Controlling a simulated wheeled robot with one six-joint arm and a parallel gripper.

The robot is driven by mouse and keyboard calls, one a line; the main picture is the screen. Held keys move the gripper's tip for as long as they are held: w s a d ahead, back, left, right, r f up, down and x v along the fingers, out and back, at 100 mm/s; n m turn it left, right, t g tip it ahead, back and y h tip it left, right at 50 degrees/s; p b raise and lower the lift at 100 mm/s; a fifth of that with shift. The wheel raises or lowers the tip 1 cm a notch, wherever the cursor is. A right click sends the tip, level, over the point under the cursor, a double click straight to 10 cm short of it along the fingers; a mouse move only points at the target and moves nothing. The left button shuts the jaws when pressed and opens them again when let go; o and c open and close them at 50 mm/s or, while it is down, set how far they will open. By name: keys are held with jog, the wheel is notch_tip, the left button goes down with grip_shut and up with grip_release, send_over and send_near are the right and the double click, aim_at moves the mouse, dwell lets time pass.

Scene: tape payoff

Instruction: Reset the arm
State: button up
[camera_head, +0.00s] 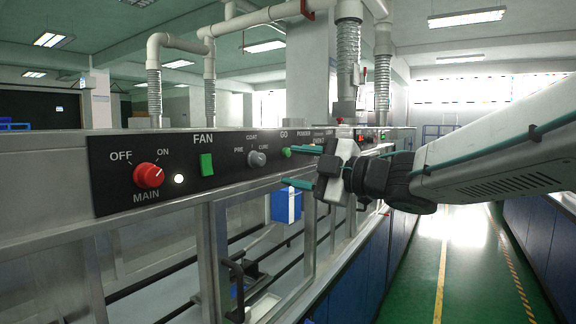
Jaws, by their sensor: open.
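My gripper (302,168) is in front of the black control panel (120,168), near the round green GO button (286,153). Its two teal fingers point left and are spread apart with nothing between them. The upper fingertip lies just right of the GO button in the picture; I cannot tell whether they touch. My arm reaches in from the right edge. The panel also carries a red MAIN knob (149,175), a lit white lamp (179,179), a green FAN switch (207,164) and a grey PRE/COAT/CURE knob (257,158). My gripper hides part of the panel beyond.
Below the panel are a metal frame with glass, a black handle (237,290) and a blue-and-white box (286,205) inside. Pipes (155,80) rise above. A green aisle floor (465,270) with yellow lines is free at right, beside blue cabinets (540,235).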

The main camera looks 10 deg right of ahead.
jog(key=w+d+f+m+t+h, duration=0.3)
jog(key=w+d+f+m+h, duration=0.15)
jog(key=d+m+h, duration=0.25)
jog(key=s+d+f+m+g+h, duration=0.3)
jog(key=s+d+f+m+h, duration=0.3)
jog(key=d+f+m+h, duration=0.4)
jog(key=s+d+f+m+g, duration=0.2)
jog(key=s+f+g, duration=0.15)
jog(key=s, duration=0.35)
jog(key=s+d+f+m+g, duration=0.1)
jog(key=s+d+f+g, duration=0.25)
jog(key=s, duration=0.45)
jog(key=s+a+f+m+g+y, duration=0.2)
jog(key=s+a+g, duration=0.1)
jog(key=s, duration=1)
jog(key=shift+s+a+m+g+y, duration=0.25)
jog(key=shift+a+m+g+y, duration=0.15)
jog(key=shift+a, duration=0.05)
